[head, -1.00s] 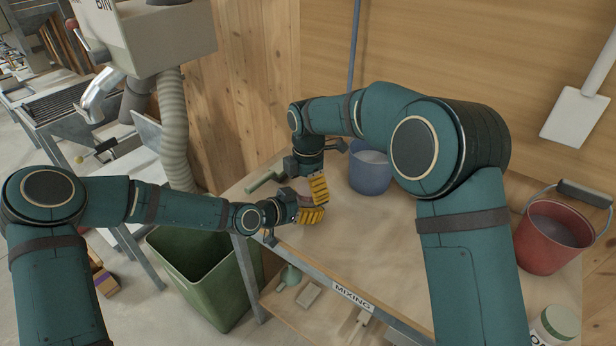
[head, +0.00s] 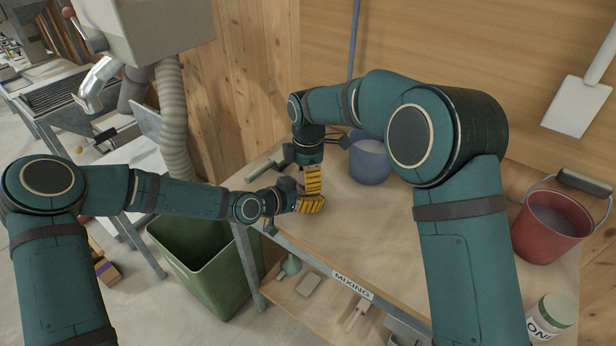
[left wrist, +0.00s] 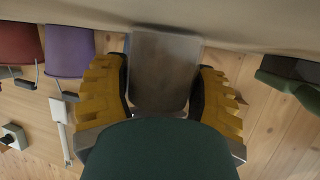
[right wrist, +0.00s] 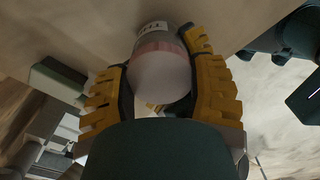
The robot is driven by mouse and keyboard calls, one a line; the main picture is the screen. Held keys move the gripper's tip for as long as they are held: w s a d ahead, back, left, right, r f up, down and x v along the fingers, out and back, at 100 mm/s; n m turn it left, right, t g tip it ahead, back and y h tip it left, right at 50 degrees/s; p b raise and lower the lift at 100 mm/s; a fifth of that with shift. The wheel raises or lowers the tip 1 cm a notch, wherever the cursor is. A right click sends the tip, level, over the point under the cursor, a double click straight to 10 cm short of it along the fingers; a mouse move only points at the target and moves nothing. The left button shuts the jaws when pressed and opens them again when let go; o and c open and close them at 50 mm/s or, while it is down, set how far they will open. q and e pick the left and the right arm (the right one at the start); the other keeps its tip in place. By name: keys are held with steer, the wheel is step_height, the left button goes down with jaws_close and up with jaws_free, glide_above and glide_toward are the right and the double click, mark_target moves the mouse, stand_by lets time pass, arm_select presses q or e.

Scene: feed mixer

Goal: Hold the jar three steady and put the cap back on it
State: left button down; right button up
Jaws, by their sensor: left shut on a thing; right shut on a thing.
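My left gripper (head: 318,204) is shut on a grey body, apparently jar three, at the table's front left corner. In the left wrist view the grey jar (left wrist: 165,70) stands between the yellow fingers (left wrist: 165,88). My right gripper (head: 313,192) comes from above and points down. In the right wrist view its fingers (right wrist: 160,85) close around a pale round cap (right wrist: 160,82) with a pink band. The grey jar shows beyond it, with a partly readable label (right wrist: 163,28). Cap and jar look close together; I cannot tell if they touch. In the head view both are mostly hidden by the grippers.
A blue bucket (head: 369,163) stands behind the grippers. A red bucket (head: 549,234) and a green-capped jar (head: 551,317) are at the right. A scoop handle (head: 266,164) lies near the back left. A green bin (head: 200,262) stands below the table's left end.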

steer(key=m, duration=0.3)
steer(key=shift+m, duration=0.3)
steer(key=o, duration=1.3)
steer(key=shift+c, duration=0.2)
steer(key=shift+r, duration=0.1)
steer(key=shift+r, duration=2.15)
steer(key=shift+o, duration=0.2)
